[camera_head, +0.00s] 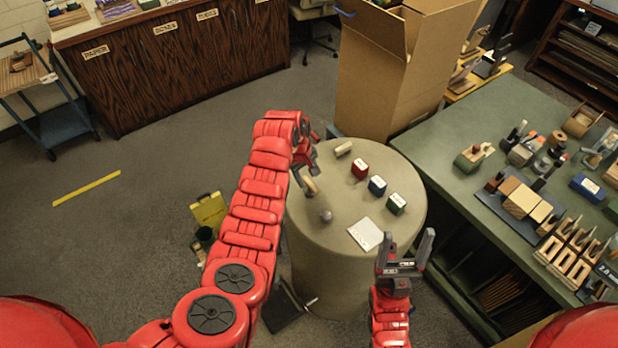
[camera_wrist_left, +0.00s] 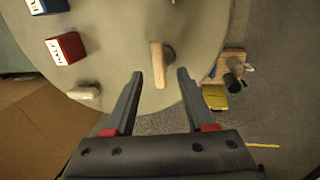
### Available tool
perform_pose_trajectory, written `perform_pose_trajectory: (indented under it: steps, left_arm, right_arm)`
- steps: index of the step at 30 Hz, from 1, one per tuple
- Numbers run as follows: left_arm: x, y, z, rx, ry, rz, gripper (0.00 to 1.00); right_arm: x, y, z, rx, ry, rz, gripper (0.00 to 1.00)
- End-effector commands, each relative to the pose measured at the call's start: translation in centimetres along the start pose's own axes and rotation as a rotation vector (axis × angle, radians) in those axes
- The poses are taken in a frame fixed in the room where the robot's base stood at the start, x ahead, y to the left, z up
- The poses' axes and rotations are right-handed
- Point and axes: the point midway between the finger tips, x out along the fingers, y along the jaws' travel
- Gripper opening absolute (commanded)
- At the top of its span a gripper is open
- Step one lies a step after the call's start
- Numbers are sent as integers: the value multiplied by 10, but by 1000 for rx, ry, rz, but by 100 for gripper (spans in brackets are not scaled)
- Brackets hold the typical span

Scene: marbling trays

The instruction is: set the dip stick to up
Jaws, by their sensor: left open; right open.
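A light wooden stick, seemingly the dip stick (camera_wrist_left: 158,66), stands out over the round grey-beige table top near its edge, beside a grey round mount (camera_wrist_left: 169,53). In the head view the stick (camera_head: 311,187) shows just below my left gripper (camera_head: 305,174). My left gripper (camera_wrist_left: 161,80) is open, with its fingers on either side of the stick's near end. I cannot tell whether either finger touches it. My right gripper (camera_head: 407,245) is open and empty, at the front right of the round table (camera_head: 300,235).
Red (camera_head: 360,169), blue (camera_head: 377,186) and green (camera_head: 396,204) labelled blocks, a pale wooden piece (camera_head: 343,149), a white card (camera_head: 365,233) and a grey knob (camera_head: 326,216) are on the round table. A cardboard box (camera_head: 380,85) stands behind; a cluttered green table (camera_head: 450,185) is right.

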Motion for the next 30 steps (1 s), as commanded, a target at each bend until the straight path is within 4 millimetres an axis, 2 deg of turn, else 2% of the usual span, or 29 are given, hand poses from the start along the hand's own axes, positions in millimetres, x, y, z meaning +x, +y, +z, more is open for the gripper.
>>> perform_pose_trajectory:
  steps: [1,9,23,26,30]
  left_arm:
    - [4,0,2,2,-2,-3,55]
    - [26,0,-1,-2,-1,0,55]
    - [34,0,0,2,2,0,55]
    - [34,0,0,2,2,1,40]
    - [33,0,0,2,2,1,15]
  right_arm:
    - [4,0,-1,0,0,0,69]
    - [3,0,0,0,0,0,69]
    - [4,0,-1,0,0,0,69]
    - [4,0,0,0,0,0,69]
    - [4,0,-1,0,0,0,69]
